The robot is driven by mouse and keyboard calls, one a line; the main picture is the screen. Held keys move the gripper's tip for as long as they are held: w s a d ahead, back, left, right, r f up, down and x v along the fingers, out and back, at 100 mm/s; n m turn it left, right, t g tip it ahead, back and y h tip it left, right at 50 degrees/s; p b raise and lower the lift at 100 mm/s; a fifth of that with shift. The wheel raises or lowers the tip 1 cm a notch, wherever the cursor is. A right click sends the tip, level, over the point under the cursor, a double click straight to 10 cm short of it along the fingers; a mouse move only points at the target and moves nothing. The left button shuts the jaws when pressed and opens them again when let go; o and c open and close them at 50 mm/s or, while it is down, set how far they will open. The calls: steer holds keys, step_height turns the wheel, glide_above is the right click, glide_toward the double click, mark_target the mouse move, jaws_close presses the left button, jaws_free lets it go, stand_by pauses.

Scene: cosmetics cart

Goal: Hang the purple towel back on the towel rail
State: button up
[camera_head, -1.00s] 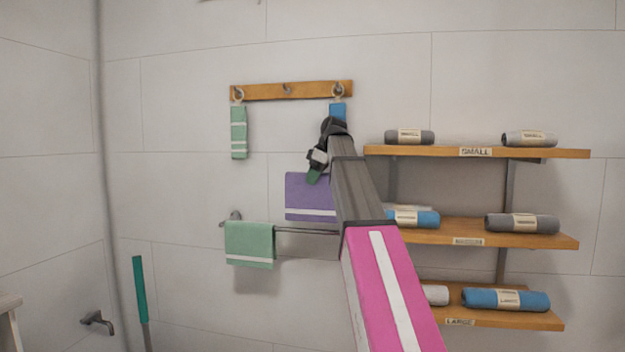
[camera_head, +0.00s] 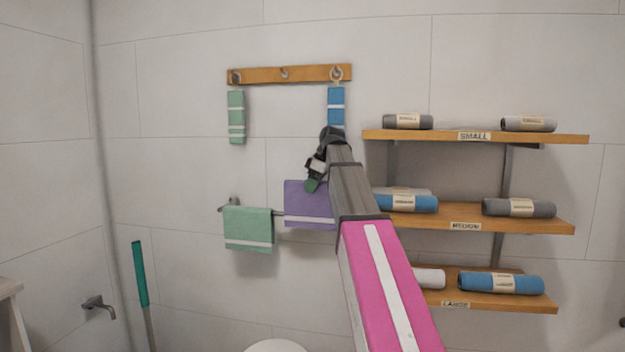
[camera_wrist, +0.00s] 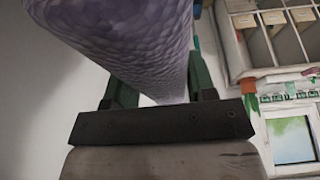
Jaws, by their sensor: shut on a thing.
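The purple towel (camera_head: 309,205), with a white stripe near its lower edge, hangs from my gripper (camera_head: 314,184). In the wrist view the towel (camera_wrist: 135,45) fills the space between the green fingers of my gripper (camera_wrist: 160,95), which is shut on it. In the head view the towel overlaps the towel rail (camera_head: 279,213) just right of the green towel (camera_head: 248,229) on it. My arm hides the right part of the rail. I cannot tell whether the purple towel touches the rail.
A wooden hook board (camera_head: 284,74) above holds a green strip towel (camera_head: 236,116) and a blue one (camera_head: 336,107). Wooden shelves (camera_head: 475,136) with rolled towels stand on the right, close to my arm. A teal-handled pole (camera_head: 140,273) stands at lower left.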

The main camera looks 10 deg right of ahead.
mark_target(313, 213)
steer(key=shift+f, duration=5.15)
steer(key=o, duration=1.4)
steer(key=shift+o, duration=0.2)
